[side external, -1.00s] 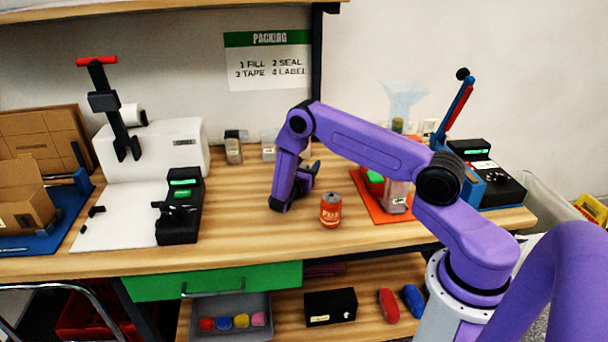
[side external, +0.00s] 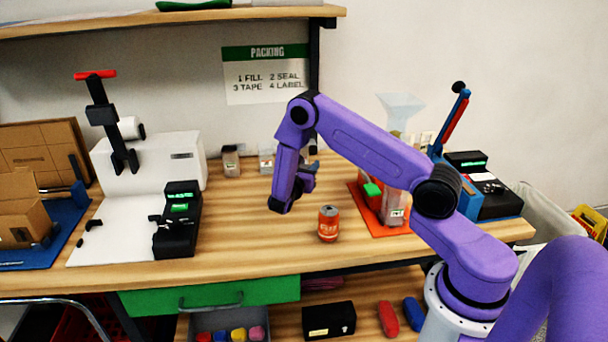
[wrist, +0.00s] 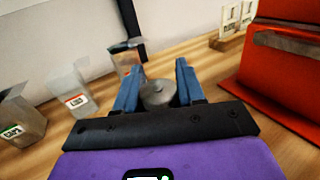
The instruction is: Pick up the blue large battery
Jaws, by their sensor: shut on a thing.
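My gripper (wrist: 157,68) is shut on a short cylinder with a grey round end and a small central nub, the large battery (wrist: 158,93). It sits between the two blue fingers in the wrist view. Only its grey end shows clearly; a blue side cannot be made out. In the side view my gripper (side external: 308,179) is above the wooden table, behind and left of an orange can. The battery is too small or hidden to tell there.
An orange can (side external: 328,224) stands near the front of the table (side external: 240,235). Clear labelled bins (wrist: 72,92) stand left of my gripper in the wrist view. An orange mat (side external: 365,215) carries several things to the right. A black device (side external: 178,222) stands left.

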